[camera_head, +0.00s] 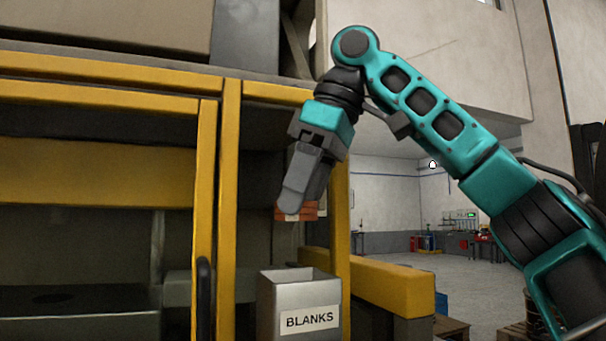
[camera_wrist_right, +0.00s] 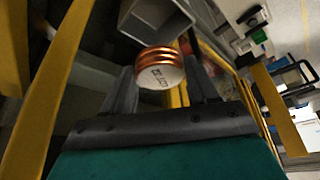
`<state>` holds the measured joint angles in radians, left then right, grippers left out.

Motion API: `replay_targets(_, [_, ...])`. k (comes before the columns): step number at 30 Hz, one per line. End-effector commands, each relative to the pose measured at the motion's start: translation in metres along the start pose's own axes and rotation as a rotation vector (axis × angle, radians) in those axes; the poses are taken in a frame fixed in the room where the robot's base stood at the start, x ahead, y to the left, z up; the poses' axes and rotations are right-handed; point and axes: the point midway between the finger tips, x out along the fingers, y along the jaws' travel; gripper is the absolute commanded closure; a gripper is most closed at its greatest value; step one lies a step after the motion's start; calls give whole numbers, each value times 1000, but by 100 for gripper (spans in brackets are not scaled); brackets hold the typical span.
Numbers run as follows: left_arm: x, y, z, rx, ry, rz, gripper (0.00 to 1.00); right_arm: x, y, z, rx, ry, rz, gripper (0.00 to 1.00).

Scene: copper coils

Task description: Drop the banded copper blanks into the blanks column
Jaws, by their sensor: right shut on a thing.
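My right gripper (camera_head: 297,205) points down and is shut on a banded copper blank (camera_head: 309,211). A finger hides much of the blank in the head view. In the right wrist view, the blank (camera_wrist_right: 159,67) shows copper bands and a pale end face with dark print, between the two fingers. The blanks column (camera_head: 270,305) is a grey, open-topped square box with a white BLANKS label. The gripper and blank are above it and apart from it. The column's grey mouth (camera_wrist_right: 150,28) also shows in the right wrist view, beyond the blank. My left gripper is not in view.
A yellow-framed machine (camera_head: 230,200) stands left of and behind the column, with a yellow post close to the gripper. A yellow beam (camera_head: 385,285) runs to the right of the column. The workshop floor (camera_head: 480,280) farther right looks open.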

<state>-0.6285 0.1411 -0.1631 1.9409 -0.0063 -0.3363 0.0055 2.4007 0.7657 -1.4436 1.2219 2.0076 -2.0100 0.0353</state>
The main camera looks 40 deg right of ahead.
Motion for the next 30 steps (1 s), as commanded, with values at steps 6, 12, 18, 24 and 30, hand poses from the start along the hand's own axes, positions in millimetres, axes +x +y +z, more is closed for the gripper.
replay_targets(6, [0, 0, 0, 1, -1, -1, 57, 22, 0, 9, -2, -3, -3, 78])
replay_targets(12, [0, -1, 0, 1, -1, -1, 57, 38, 0, 15, -2, -3, -3, 78])
replay_targets(18, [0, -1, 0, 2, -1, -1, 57, 47, 0, 19, -1, 0, -1, 78])
replay_targets(24, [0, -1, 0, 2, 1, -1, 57, 50, 0, 21, 0, 1, 0, 78])
replay_targets(30, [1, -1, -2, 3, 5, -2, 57, 50, 0, 21, 0, 1, 0, 78])
